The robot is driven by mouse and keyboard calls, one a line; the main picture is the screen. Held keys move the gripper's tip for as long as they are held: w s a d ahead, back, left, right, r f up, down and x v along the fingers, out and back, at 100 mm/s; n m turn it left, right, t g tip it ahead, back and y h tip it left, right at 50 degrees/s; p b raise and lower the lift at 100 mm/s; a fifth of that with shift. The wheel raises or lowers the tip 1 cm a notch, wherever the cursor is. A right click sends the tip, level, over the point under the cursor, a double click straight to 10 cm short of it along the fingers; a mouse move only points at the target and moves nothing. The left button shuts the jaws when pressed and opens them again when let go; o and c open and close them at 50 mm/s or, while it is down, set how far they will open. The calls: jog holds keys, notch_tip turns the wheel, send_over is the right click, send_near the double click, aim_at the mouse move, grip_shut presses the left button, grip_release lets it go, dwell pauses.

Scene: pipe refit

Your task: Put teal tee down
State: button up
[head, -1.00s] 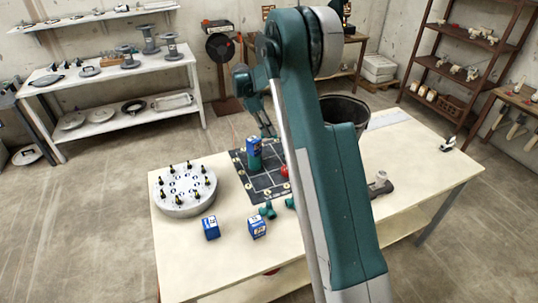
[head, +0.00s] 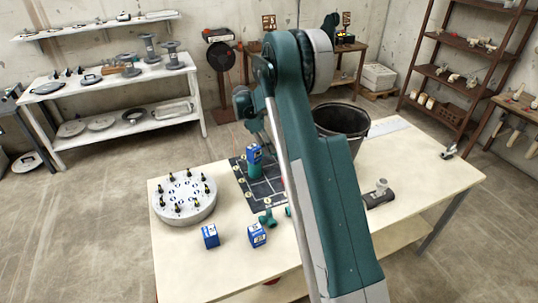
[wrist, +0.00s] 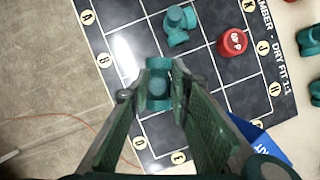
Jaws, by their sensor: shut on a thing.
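In the wrist view, my gripper (wrist: 159,98) is shut on a teal tee (wrist: 158,66), above the dark gridded mat (wrist: 110,75). I cannot tell how high it is above the mat. A second teal fitting (wrist: 178,24) lies on the mat ahead of it. A red cap (wrist: 233,42) sits on the mat to the right. In the head view the mat (head: 272,190) lies on the cream table, and my arm hides part of it. My gripper and the held tee cannot be made out clearly there.
A blue box (head: 254,153) shows above a teal piece (head: 256,171) at the mat. Loose teal fittings (head: 268,217) lie in front of the mat. Two blue boxes (head: 210,236) (head: 257,235), a round grey block (head: 184,202) and a grey pipe fitting (head: 378,194) stand on the table.

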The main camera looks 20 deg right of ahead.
jog(key=shift+f, duration=0.1)
jog(key=shift+f, duration=1.85)
jog(key=shift+f+b, duration=0.2)
jog(key=shift+b, duration=0.15)
jog(key=o, duration=0.9)
jog(key=shift+r, duration=0.2)
jog(key=p+v, duration=0.1)
jog(key=v, duration=1.1)
